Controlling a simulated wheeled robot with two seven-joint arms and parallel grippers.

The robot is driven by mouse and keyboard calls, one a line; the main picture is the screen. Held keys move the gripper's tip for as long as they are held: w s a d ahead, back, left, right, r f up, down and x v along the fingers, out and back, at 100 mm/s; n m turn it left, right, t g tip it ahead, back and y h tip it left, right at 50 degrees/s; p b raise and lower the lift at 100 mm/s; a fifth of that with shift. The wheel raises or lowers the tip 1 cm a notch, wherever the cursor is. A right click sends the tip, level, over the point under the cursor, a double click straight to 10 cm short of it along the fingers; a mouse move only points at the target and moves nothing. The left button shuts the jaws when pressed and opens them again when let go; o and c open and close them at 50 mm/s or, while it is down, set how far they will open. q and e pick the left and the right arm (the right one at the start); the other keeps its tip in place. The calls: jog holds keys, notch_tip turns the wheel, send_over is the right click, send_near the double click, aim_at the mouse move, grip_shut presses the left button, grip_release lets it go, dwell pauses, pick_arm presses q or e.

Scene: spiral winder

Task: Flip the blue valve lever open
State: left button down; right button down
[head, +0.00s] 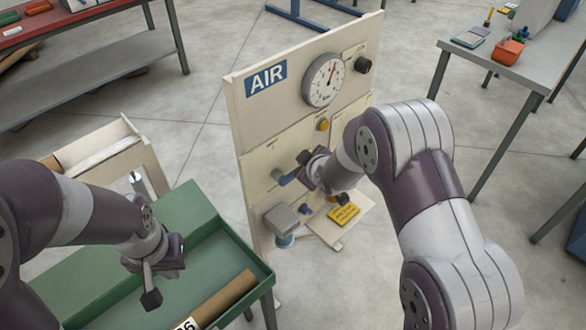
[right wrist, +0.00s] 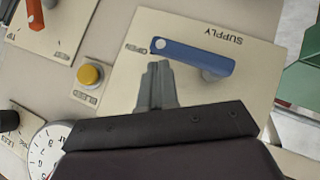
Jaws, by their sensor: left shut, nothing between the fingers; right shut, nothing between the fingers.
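The blue valve lever (right wrist: 195,56) sits on the SUPPLY plate (right wrist: 115,80) in the right wrist view. Its holed end lies beside the OPEN label, and its other end is at the pivot. In the head view part of the lever (head: 287,178) shows on the AIR board, the rest hidden by my right gripper. My right gripper (right wrist: 157,72) is shut and empty, its tips just beside the lever's holed end; I cannot tell whether they touch it. My left gripper (head: 151,297) is shut and empty above the green tray.
The AIR board (head: 290,115) carries a gauge (head: 323,80), a black knob (head: 363,65) and a yellow button (right wrist: 90,75). An orange lever (right wrist: 35,14) is on another plate. The green tray (head: 205,215) holds a brown tube (head: 225,298). Side tables stand farther off.

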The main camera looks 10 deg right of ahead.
pick_arm(q)
jog(key=shift+d+f, duration=0.1)
jog(key=shift+f, duration=0.35)
pick_arm(e)
jog(key=shift+w+d+f, duration=0.1)
jog(key=shift+d+f, duration=0.05)
jog(key=shift+f, duration=0.15)
pick_arm(q)
jog(key=shift+b, duration=0.35)
pick_arm(e)
jog(key=shift+f, duration=0.1)
